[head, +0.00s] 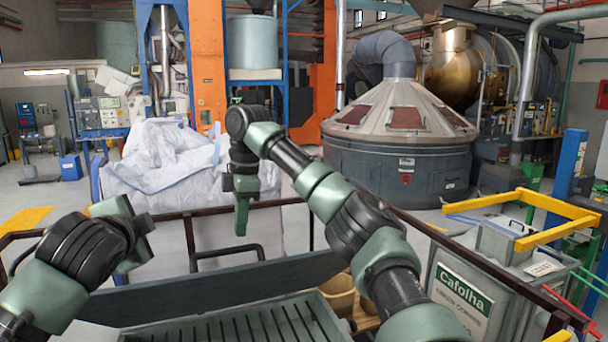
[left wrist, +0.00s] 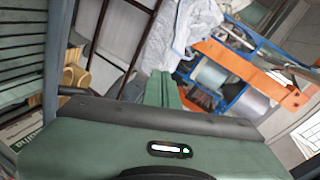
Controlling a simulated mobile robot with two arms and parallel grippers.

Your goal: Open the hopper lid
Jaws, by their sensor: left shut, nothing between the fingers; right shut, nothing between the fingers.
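A grey slatted grate (head: 250,325) lies at the bottom of the head view, with a dark grey panel (head: 225,290) along its far side. A black bar handle (head: 228,249) stands behind that panel. I cannot tell for sure which part is the hopper lid. My right gripper (head: 241,220) points down, shut and empty, above and apart from the handle. My left gripper (head: 132,262) is at the left, partly hidden by its own wrist. In the left wrist view its fingers (left wrist: 162,90) are shut together with nothing between them.
A brown rail (head: 420,222) runs around this area. A grey Cafolha bin (head: 465,290) stands at the right under a yellow frame (head: 480,203). A large white bag (head: 165,160) is behind the rail. A round grey machine (head: 400,165) stands farther back.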

